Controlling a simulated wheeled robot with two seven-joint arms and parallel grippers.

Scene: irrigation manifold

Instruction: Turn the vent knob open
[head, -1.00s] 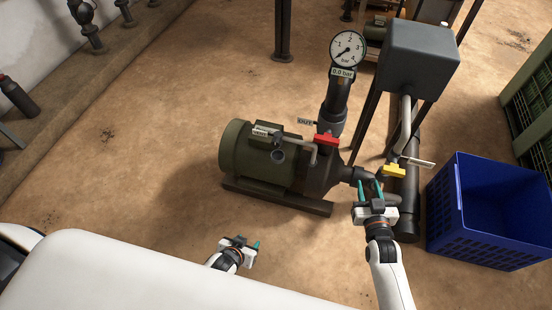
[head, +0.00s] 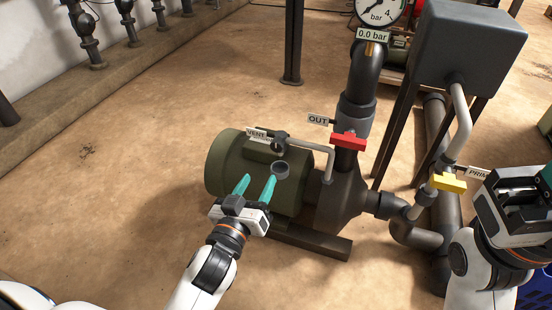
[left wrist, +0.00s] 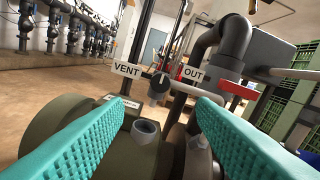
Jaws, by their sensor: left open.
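The vent knob (head: 279,138) is small and dark, on a thin grey pipe above the green pump motor, beside the VENT label (head: 257,135). In the left wrist view the knob (left wrist: 159,86) sits ahead, between the two teal fingers and beyond their tips. My left gripper (head: 257,182) is open and empty, in front of the motor and short of the knob, touching nothing that I can make out.
A small open cup (head: 281,170) stands close to the left fingers. The red OUT handle (head: 348,142) and thin pipe (head: 325,153) are right of the knob. The yellow handle (head: 449,182) is farther right. Floor left of the motor is clear.

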